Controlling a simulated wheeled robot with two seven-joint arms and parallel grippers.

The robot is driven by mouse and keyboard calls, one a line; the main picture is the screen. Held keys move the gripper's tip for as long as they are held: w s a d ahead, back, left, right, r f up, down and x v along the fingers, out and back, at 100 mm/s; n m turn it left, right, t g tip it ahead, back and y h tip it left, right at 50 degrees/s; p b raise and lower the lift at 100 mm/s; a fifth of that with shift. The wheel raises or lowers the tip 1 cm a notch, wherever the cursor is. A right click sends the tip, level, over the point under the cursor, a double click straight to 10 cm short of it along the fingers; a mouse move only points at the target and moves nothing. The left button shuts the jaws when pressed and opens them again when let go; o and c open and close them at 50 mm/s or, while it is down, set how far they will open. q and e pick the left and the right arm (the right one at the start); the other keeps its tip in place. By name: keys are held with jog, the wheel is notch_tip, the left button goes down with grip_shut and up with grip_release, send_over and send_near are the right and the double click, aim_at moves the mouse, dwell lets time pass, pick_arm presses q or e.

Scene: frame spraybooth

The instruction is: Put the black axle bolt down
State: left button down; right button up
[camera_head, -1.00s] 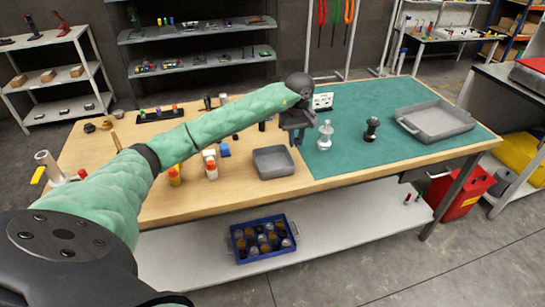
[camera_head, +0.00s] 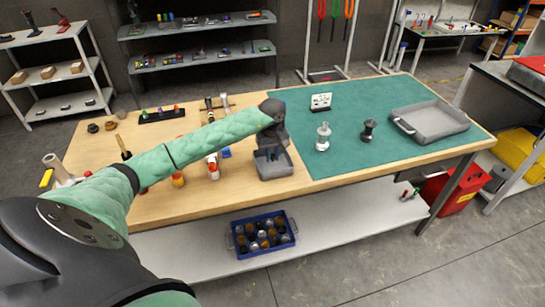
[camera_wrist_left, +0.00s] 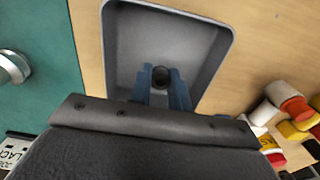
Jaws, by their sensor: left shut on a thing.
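My left gripper (camera_head: 273,154) is over the small grey tray (camera_head: 277,176) on the bench. In the left wrist view its two blue-grey fingers (camera_wrist_left: 165,90) are closed around the small dark round end of the black axle bolt (camera_wrist_left: 160,76). The bolt is seen nearly end-on, in front of the tray floor. The tray (camera_wrist_left: 112,45) looks empty otherwise. I cannot tell whether the bolt touches the tray floor. The bolt is too small to make out in the head view. My right gripper is not in view.
A silver part (camera_head: 323,138) and a black part (camera_head: 369,131) stand on the green mat (camera_head: 345,155), right of the tray. A larger grey tray (camera_head: 432,121) lies at the mat's right. Bottles (camera_head: 213,168) stand left of the small tray. A white card (camera_head: 320,101) stands behind.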

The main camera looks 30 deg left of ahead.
pick_arm(q)
jog(key=shift+f+p, duration=0.4)
jog(key=shift+f, duration=0.6)
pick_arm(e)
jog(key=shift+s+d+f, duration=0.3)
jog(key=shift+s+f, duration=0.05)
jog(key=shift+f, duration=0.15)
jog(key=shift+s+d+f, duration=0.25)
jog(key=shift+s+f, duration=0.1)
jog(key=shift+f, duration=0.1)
pick_arm(q)
jog(key=shift+f, duration=0.15)
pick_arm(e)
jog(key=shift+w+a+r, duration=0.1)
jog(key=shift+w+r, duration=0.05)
pick_arm(q)
jog(key=c, duration=1.3)
grip_release()
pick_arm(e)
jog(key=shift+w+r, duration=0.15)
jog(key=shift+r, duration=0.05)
